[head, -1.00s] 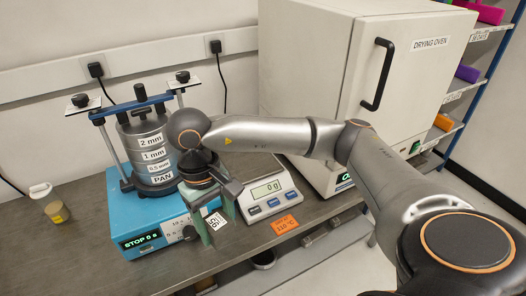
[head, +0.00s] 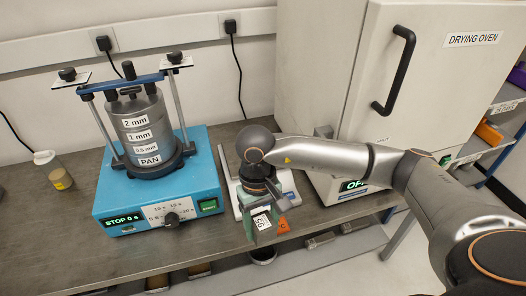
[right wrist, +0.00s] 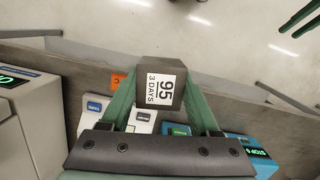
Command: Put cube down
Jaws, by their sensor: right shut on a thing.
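In the head view the labelled cube (head: 262,221) hangs below the wrist of my right gripper (head: 261,214), in front of the white balance and near the bench's front edge. Its height above the bench cannot be told. The balance (head: 289,185) is mostly hidden behind the gripper. My left gripper is not in view.
A blue sieve shaker (head: 207,176) with a sieve stack stands left of the gripper. The drying oven (head: 440,90) stands to the right. An orange card (head: 284,225) lies by the bench edge. A small bottle (head: 54,171) stands far left. The bench (head: 60,225) is clear at front left.

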